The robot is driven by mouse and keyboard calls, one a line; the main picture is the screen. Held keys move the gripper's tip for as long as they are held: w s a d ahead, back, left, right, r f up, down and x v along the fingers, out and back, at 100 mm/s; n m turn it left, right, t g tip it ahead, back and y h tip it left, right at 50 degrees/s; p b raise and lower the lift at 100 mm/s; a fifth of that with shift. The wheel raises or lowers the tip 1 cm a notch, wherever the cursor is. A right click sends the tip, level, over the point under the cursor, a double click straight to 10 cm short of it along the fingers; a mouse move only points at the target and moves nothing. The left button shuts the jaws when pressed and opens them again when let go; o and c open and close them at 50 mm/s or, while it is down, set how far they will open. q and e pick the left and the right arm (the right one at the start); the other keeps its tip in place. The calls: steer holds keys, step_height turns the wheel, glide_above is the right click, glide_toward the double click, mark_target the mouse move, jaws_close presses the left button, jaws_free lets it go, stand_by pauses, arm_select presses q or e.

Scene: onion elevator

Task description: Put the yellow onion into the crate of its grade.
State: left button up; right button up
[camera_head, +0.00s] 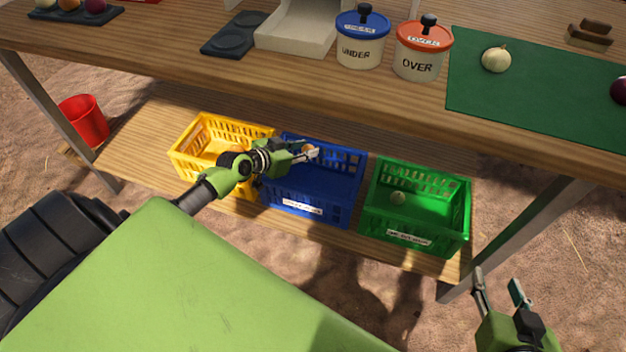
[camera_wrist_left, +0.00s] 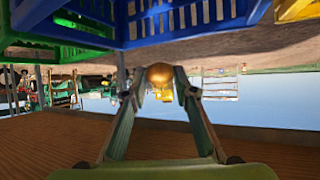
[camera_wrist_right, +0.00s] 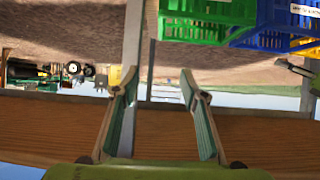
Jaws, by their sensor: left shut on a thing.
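The yellow onion (camera_head: 311,150) is small and golden, held at the tips of my left gripper (camera_head: 305,154). In the head view it appears over the back part of the blue crate (camera_head: 345,190); its height above the crate is hard to tell. In the left wrist view the onion (camera_wrist_left: 160,73) sits between both fingertips. The yellow crate (camera_head: 187,158) stands left of the blue one and the green crate (camera_head: 457,218) right of it, all on the lower shelf. The crate labels are too small to read. My right gripper (camera_head: 498,279) is open and empty at the lower right.
Above, the tabletop holds UNDER (camera_head: 360,50) and OVER (camera_head: 420,62) jars, a white tray (camera_head: 295,30), and a green mat (camera_head: 540,100) with a pale onion (camera_head: 496,59) and a dark red onion (camera_head: 620,90).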

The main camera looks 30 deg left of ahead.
arm_select(q)
steer(key=shift+f+b, duration=0.35)
steer(key=shift+f, duration=0.25)
arm_select(e)
steer(key=w+a+r+t, duration=0.1)
steer(key=w+r+t, duration=0.2)
steer(key=r, duration=0.2)
steer(key=shift+a+r+y, duration=0.15)
steer(key=shift+a+y, duration=0.1)
steer(key=shift+y, duration=0.15)
arm_select(q)
steer(key=o, duration=1.1)
steer(key=shift+s, duration=0.1)
steer(key=v, duration=1.2)
